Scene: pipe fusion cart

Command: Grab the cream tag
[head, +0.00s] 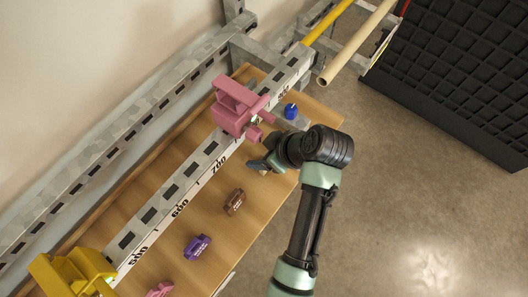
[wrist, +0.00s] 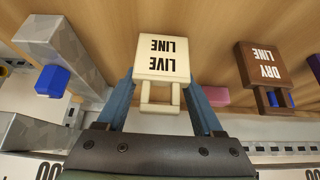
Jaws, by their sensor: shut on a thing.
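The cream tag (wrist: 162,60), lettered LIVE LINE, sits between the two blue fingers of my gripper (wrist: 161,98) in the wrist view. The fingers press on both sides of its narrower handle part. In the head view my gripper (head: 258,164) is over the wooden shelf, just below the pink clamp, and mostly hides the tag. I cannot tell whether the tag still touches the shelf.
A brown DRY LINE tag (wrist: 262,64) lies to the right in the wrist view. Purple (head: 197,246) and pink (head: 160,290) tags lie further along the shelf. A pink clamp (head: 238,106) and a blue piece (head: 291,111) are close to my gripper. A metal rail runs alongside.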

